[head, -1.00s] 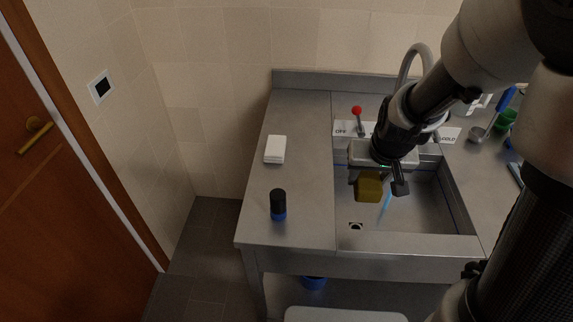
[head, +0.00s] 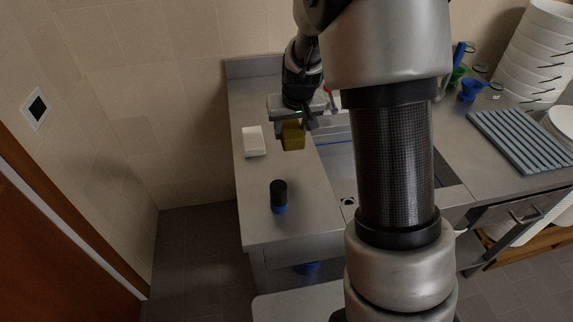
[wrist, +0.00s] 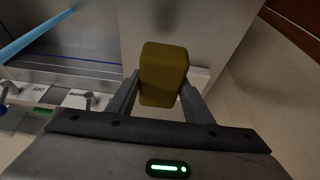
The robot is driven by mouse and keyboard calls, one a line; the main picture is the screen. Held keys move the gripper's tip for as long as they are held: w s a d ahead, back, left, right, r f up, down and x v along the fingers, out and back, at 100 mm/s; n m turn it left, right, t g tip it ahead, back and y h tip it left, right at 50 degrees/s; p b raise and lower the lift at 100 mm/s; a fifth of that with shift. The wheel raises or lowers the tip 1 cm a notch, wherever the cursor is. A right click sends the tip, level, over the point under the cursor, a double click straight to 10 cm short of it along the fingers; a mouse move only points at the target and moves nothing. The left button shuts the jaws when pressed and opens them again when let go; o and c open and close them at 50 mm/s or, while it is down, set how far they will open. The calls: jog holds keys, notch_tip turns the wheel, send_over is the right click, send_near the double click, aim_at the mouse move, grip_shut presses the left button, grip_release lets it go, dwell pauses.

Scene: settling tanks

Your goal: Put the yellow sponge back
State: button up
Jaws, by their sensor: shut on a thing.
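The yellow sponge (head: 292,135) is held in my gripper (head: 294,124), above the left part of the steel counter (head: 262,225) and apart from it. In the wrist view the sponge (wrist: 163,73) sits between the two fingers (wrist: 160,92), which are shut on its sides. In the head view my gripper is just to the right of a white block (head: 254,141) lying on the counter.
A dark bottle with a blue base (head: 279,196) stands on the counter nearer the front. A ribbed grey-blue rack (head: 520,138), stacked white tubs (head: 533,50) and a blue funnel (head: 472,88) are on the right side.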

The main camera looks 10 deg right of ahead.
send_over(289, 160)
jog(key=s, duration=0.1)
notch_tip(289, 160, down, 6)
jog(key=shift+s+f, duration=0.15)
jog(key=shift+f, duration=2.15)
